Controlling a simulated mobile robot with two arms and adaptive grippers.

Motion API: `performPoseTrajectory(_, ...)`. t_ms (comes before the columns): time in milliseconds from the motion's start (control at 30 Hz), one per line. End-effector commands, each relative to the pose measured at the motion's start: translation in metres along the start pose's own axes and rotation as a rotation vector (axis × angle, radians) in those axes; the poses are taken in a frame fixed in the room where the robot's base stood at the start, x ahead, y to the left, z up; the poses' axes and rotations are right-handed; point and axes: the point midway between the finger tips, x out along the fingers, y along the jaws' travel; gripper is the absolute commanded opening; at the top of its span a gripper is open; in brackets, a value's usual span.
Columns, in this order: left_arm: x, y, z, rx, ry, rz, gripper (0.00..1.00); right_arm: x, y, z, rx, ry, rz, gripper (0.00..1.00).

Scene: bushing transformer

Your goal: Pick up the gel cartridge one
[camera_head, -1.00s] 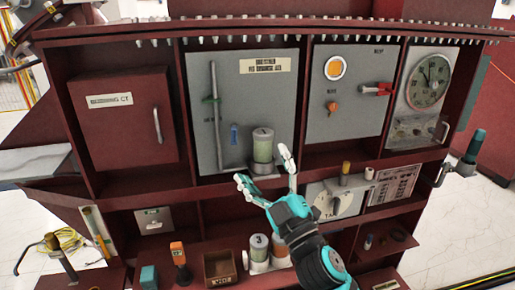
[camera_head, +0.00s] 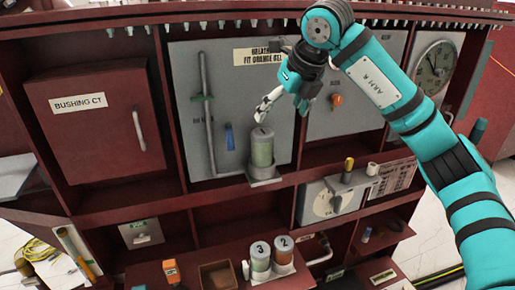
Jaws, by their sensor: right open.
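Gel cartridge one (camera_head: 262,149) is a grey-green cylinder with a dark top marked 1. It stands upright in a small grey holder (camera_head: 264,176) on the front of the grey panel (camera_head: 182,125). My right gripper (camera_head: 266,110) comes down from above, its pale fingers just above the cartridge top. The fingers point down and to the left, and I cannot tell whether they touch the cartridge. They are open, with nothing between them. My left gripper does not show.
Cartridges marked 3 (camera_head: 260,256) and 2 (camera_head: 283,249) stand on the lower shelf beside an open brown box (camera_head: 217,274). The Bushing CT door (camera_head: 97,125) is at the left. A shelf edge (camera_head: 225,203) runs below the cartridge. A yellow-topped knob (camera_head: 348,167) stands to the right.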

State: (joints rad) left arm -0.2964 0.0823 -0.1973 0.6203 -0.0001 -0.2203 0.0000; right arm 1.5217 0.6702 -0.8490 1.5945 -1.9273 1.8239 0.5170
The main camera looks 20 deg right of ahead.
Motion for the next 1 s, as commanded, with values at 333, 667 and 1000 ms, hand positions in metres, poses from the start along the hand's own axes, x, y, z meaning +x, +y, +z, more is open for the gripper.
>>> performPoseTrajectory(333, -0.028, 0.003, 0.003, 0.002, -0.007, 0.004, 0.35, 0.066, 0.000, 0.000, 0.001, 0.010, -0.001, 0.85)
performPoseTrajectory(667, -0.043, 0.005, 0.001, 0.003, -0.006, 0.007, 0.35, 0.116, 0.000, 0.000, -0.001, 0.005, 0.000, 0.85)
performPoseTrajectory(1000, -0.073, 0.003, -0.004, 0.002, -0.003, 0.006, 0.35, 0.152, 0.001, 0.003, 0.000, 0.008, 0.002, 0.85)
